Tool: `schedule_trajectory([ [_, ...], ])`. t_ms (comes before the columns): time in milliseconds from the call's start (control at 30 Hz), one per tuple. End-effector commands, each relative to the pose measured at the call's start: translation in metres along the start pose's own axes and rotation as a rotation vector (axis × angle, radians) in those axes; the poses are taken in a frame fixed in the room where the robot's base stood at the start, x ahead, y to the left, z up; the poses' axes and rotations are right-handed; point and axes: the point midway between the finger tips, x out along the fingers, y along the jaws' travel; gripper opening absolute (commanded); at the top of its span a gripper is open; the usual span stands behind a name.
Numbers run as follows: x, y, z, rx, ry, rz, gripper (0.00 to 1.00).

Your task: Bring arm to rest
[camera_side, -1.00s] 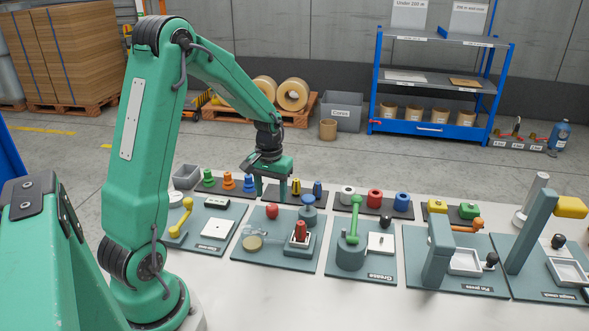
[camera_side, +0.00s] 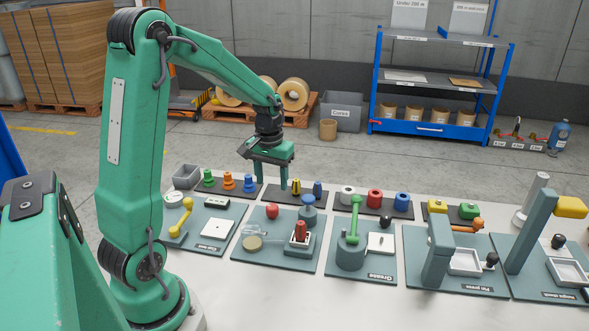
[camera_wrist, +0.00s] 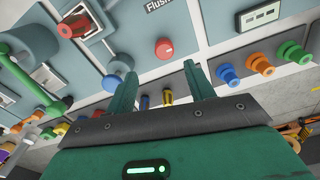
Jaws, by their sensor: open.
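My green arm rises from its base on the left in the side view and reaches over the back of the table. My gripper (camera_side: 270,181) hangs above the back row of small parts, close to the dark tray with the yellow and blue pieces. In the wrist view my gripper (camera_wrist: 158,84) has its two green fingers apart with nothing held between them. A yellow piece (camera_wrist: 168,97) and a small blue piece (camera_wrist: 145,102) show below and beyond the gap between the fingers.
Teal station plates (camera_side: 208,249) with levers and knobs fill the front of the table. Orange (camera_side: 228,181), red (camera_side: 374,199) and green (camera_side: 468,211) parts stand along the back. A grey bin (camera_side: 187,176) sits at the back left. The air above the table is clear.

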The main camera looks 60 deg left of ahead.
Motion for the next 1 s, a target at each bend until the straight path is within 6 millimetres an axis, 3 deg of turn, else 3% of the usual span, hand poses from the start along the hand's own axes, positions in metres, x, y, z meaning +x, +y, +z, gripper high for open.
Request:
schedule_trajectory([
  [500,-0.078,0.048,0.066,0.210,0.167,0.037,0.54],
  [1000,-0.123,0.070,0.149,0.424,0.335,0.095,0.54],
])
